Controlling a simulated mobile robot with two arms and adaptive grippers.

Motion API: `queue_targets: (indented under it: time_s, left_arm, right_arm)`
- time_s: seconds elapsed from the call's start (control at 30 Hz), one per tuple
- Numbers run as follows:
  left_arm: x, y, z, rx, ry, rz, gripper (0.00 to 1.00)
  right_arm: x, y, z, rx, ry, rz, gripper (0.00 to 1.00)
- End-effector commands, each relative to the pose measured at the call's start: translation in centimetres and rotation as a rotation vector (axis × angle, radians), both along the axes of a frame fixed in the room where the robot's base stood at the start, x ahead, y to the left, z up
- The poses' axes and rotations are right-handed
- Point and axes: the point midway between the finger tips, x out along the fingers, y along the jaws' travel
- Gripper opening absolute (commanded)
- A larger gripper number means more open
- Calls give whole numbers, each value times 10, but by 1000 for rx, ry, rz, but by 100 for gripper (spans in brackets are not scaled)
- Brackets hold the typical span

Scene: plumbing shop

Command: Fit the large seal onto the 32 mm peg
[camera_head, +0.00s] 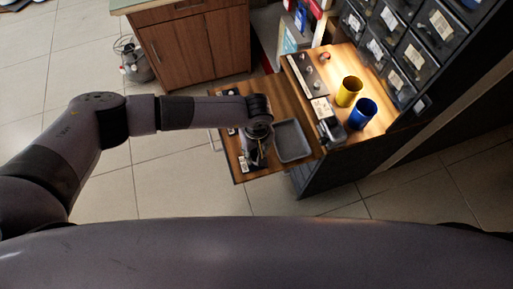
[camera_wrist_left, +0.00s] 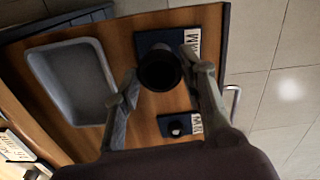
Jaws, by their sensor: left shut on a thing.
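My left gripper (camera_head: 257,155) is over the left part of the wooden pull-out board. In the left wrist view its two fingers (camera_wrist_left: 160,82) are closed on a dark round ring, the large seal (camera_wrist_left: 160,72). The seal is over or at a dark base plate (camera_wrist_left: 150,40) with a white label, only partly readable. The 32 mm peg is not plainly visible; the seal and fingers cover that spot. I cannot tell whether the seal is around a peg or above it. A second dark plate (camera_wrist_left: 187,128) with a smaller dark peg lies closer. My right gripper is not in view.
A grey tray (camera_head: 305,155) lies beside the gripper on the board. On the wooden top stand a yellow cup (camera_head: 348,93), a blue cup (camera_head: 362,114) and a plate with small parts (camera_head: 305,74). Dark bins (camera_head: 410,55) rise behind. A wooden cabinet (camera_head: 200,50) stands at the back.

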Motion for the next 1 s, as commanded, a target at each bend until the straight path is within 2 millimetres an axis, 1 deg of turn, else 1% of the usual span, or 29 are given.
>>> queue_targets:
  time_s: [0.03,0.1,0.3,1.0]
  left_arm:
    - [-1,0,-10,0,1,0,25]
    - [-1,0,-17,-1,2,1,25]
    - [0,0,-30,0,1,0,25]
    - [0,0,-32,0,0,-1,25]
  right_arm:
    - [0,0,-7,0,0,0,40]
    - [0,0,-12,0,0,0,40]
    - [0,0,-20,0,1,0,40]
    - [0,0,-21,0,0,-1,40]
